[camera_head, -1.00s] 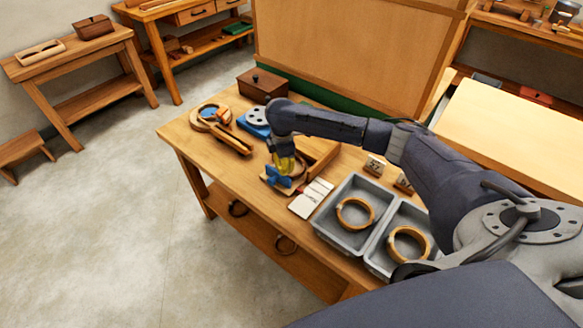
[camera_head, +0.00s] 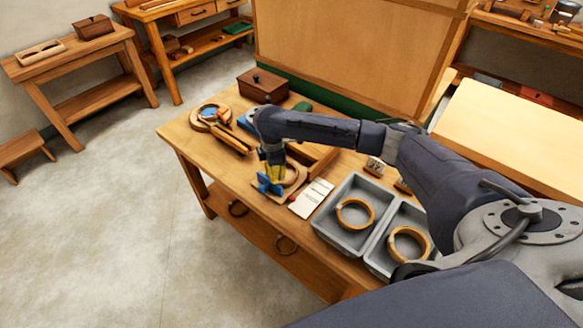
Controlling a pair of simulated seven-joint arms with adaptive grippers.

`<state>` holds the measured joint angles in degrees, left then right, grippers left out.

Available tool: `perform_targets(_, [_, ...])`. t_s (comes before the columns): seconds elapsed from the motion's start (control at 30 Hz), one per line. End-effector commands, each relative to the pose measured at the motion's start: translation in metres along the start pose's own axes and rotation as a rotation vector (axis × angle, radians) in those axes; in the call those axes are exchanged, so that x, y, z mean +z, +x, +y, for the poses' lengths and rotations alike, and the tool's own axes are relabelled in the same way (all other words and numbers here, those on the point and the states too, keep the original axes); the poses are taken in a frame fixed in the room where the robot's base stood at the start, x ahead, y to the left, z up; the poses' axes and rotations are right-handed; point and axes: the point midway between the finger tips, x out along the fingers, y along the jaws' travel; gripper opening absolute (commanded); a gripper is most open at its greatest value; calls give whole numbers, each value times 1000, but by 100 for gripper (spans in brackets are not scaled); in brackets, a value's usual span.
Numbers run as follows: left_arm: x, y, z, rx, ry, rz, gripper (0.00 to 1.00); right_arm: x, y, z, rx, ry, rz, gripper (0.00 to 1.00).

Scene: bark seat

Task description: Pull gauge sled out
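My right gripper (camera_head: 271,166), with yellow parts, points down at the front of the workbench, its arm coming in from the right. It meets a blue handle-like piece (camera_head: 268,184) and appears shut on it; the fingertips are small and partly hidden. The blue piece stands at the front of a flat wooden sled (camera_head: 280,197), which reaches the bench's front edge. A wooden ring (camera_head: 298,174) lies behind the gripper on or by the sled, partly covered. A raised wooden frame (camera_head: 318,158) is behind it. My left gripper is not in view.
Two grey trays (camera_head: 333,236) hold one wooden ring each (camera_head: 355,213). A pale card (camera_head: 311,198) lies beside the sled, number blocks (camera_head: 374,167) behind the trays. A lidded brown box (camera_head: 262,86) and round wooden tool (camera_head: 210,116) occupy the far left. Floor in front is clear.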

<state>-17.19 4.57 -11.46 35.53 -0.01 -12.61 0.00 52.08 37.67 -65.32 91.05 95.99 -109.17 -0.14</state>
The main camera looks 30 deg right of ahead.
Motion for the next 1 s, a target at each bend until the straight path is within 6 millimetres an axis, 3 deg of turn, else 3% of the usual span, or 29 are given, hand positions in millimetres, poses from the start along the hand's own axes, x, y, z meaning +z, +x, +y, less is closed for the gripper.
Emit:
perform_targets(0.27, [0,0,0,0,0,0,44,-2,-2,-2,-2,1,-3,0])
perform_targets(1.0, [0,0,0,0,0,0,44,6,-53,4,1,0,-2,0])
